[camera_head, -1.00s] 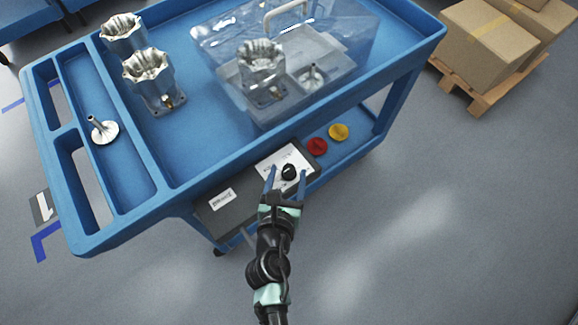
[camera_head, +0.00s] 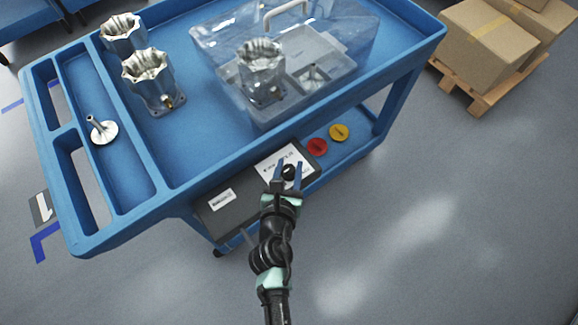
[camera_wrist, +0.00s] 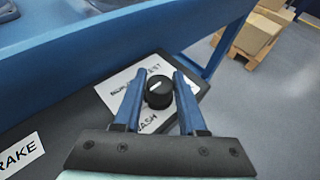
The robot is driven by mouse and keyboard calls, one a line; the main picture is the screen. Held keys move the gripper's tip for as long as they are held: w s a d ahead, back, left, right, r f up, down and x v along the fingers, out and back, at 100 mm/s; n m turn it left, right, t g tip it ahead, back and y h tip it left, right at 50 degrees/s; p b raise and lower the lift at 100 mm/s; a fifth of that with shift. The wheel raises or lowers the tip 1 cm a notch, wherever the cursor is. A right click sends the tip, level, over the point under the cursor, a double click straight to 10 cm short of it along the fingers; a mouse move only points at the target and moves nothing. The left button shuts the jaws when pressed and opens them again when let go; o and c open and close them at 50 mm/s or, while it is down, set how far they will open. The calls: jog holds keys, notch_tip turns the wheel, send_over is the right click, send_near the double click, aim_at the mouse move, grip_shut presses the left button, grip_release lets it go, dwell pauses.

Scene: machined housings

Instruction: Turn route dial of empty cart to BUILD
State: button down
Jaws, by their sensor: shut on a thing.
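The route dial (camera_wrist: 158,92) is a round black knob with a white mark, on a white label plate (camera_wrist: 118,92) on the cart's dark side box. WASH reads below the knob in the wrist view; the other lettering there is partly covered or blurred. The dial also shows in the head view (camera_head: 289,171). My gripper (camera_head: 287,175) has its blue fingers on either side of the knob and is shut on it. The blue cart (camera_head: 200,150) bears metal housings (camera_head: 148,80) on its top, so it does not look empty.
A clear box (camera_head: 215,45) with a handle covers a housing on the cart. Red (camera_head: 317,146) and yellow (camera_head: 339,132) discs sit right of the dial. A BRAKE label (camera_wrist: 20,154) is at left. Cartons (camera_head: 485,45) stand on a pallet at upper right. Floor at lower right is clear.

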jog(key=shift+f+m+h+b, duration=0.1)
jog(key=shift+m+h+b, duration=0.3)
jog(key=shift+h+b, duration=0.15)
jog(key=shift+a+m+h+b, duration=0.1)
jog(key=shift+m+h+b, duration=0.2)
jog(key=shift+h+b, duration=0.1)
jog(key=shift+m+g+h+b, duration=0.3)
jog(key=shift+m+h+b, duration=0.2)
jog(key=shift+m+h, duration=0.25)
jog(key=m+g+h, duration=0.2)
jog(key=m+h, duration=0.1)
jog(key=shift+w+r+m+h, duration=0.1)
jog(key=shift+r+m+h, duration=0.1)
jog(key=shift+m+h, duration=0.1)
jog(key=shift+m+g+h+b, duration=0.3)
jog(key=shift+m+g+h, duration=1.1)
jog(key=shift+m+g, duration=0.5)
jog(key=shift+f+g, duration=0.1)
jog(key=shift+g, duration=0.2)
jog(key=c, duration=0.5)
grip_release()
